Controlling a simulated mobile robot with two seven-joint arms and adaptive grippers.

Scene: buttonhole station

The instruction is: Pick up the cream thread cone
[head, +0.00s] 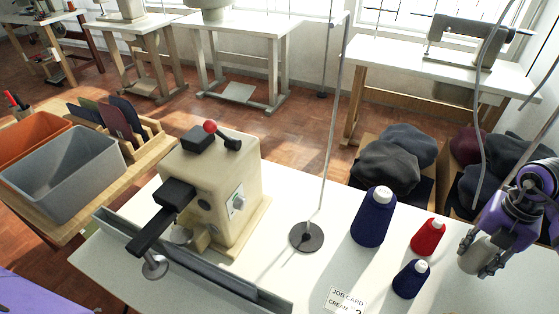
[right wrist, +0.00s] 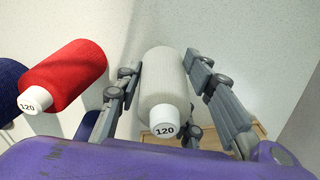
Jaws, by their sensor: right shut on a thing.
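The cream thread cone (head: 477,256) is at the lower right of the head view, between the fingers of my right gripper (head: 480,262). In the right wrist view the cream cone (right wrist: 164,82) has a white top marked 120, and the grey fingers are shut on it from both sides. I cannot tell whether its base touches the table. A job card (head: 347,300) on the white table reads "CREAM". My left gripper is not in view.
A red cone (head: 427,238) stands left of my right gripper, beside a small navy cone (head: 410,279) and a large navy cone (head: 374,218). A thin stand (head: 307,236) and a cream machine (head: 221,190) are farther left. Dark caps (head: 388,165) lie behind the table.

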